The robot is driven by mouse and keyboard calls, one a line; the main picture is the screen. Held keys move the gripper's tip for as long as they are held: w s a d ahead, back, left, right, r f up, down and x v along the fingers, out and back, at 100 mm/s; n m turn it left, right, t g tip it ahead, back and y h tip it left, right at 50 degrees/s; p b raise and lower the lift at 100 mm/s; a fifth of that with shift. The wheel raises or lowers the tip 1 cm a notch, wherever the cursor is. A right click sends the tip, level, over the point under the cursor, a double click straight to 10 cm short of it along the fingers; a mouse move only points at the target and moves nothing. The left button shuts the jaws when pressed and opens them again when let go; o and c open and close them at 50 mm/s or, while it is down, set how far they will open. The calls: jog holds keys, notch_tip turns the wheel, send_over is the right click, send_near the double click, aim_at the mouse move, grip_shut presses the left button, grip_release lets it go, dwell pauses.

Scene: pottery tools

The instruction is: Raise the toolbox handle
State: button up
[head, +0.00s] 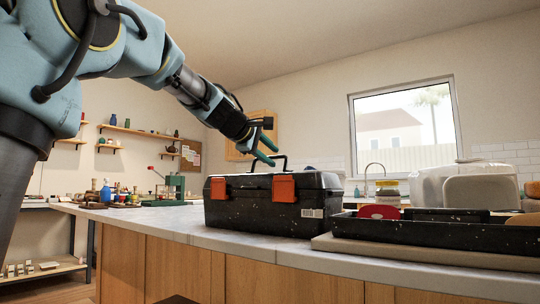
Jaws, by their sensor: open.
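A black toolbox (250,213) with two orange latches stands on the counter in the head view. Its lid is shut and its surface is speckled white. A thin dark handle (284,160) shows above the middle of the lid, raised at least in part. My gripper (265,156) is open just above the lid, close beside the handle at its left. I cannot tell whether the fingers touch the handle. The lower ends of the handle and part of the fingers are hard to make out.
The light counter (150,222) is bare left of the toolbox. A green press (171,190) and small bottles stand at the back left.

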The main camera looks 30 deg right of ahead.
jog(key=v, duration=1)
jog(key=shift+a, duration=0.4)
jog(key=shift+s+r, duration=0.1)
jog(key=shift+s, duration=0.05)
